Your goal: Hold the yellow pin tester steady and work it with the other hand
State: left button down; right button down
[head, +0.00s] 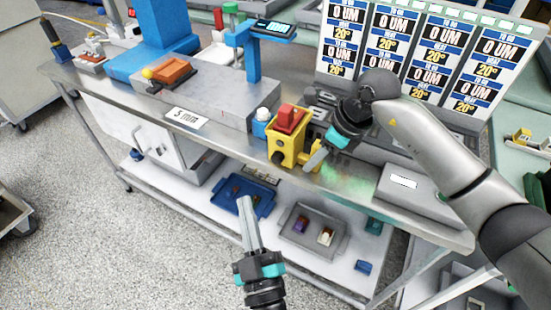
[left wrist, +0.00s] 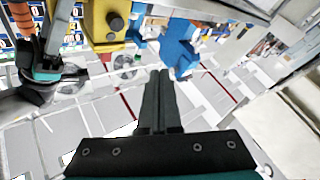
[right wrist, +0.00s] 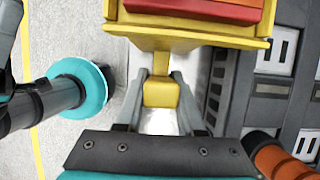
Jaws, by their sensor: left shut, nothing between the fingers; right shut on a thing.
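The yellow pin tester (head: 284,148) stands at the front edge of the metal bench in the head view, with a red part on top and a dark round knob on its front. It shows at the top of the left wrist view (left wrist: 101,24). My right gripper (head: 314,160) is shut on a small yellow block (right wrist: 160,94) at the tester's right side. My left gripper (head: 245,203) is shut and empty, below and in front of the bench edge, apart from the tester. Its closed fingers (left wrist: 157,78) show in the left wrist view.
A blue piece with a white top (head: 262,119) stands just left of the tester. A grey block (head: 215,98) lies behind it. A grey box (head: 412,186) is at the bench's right. On the lower shelf are a blue tray (head: 262,208) and a grey tray (head: 290,226).

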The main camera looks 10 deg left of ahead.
pick_arm(q)
jog(key=w+d, duration=0.3)
jog(key=w, duration=0.5)
jog(key=shift+d, duration=0.15)
jog(key=shift+w, duration=0.15)
dwell(1.9)
jog(key=shift+w+d, duration=0.2)
jog(key=shift+w, duration=0.1)
jog(key=shift+w+d, duration=0.2)
jog(key=shift+w, duration=0.3)
dwell(0.7)
jog(key=shift+s, duration=0.1)
jog(key=shift+s+a, duration=0.4)
jog(key=shift+s, duration=0.4)
jog(key=s, duration=0.1)
jog(key=s+a, duration=0.1)
jog(key=s, duration=0.1)
jog(key=s+a, duration=0.1)
jog(key=shift+s, duration=0.35)
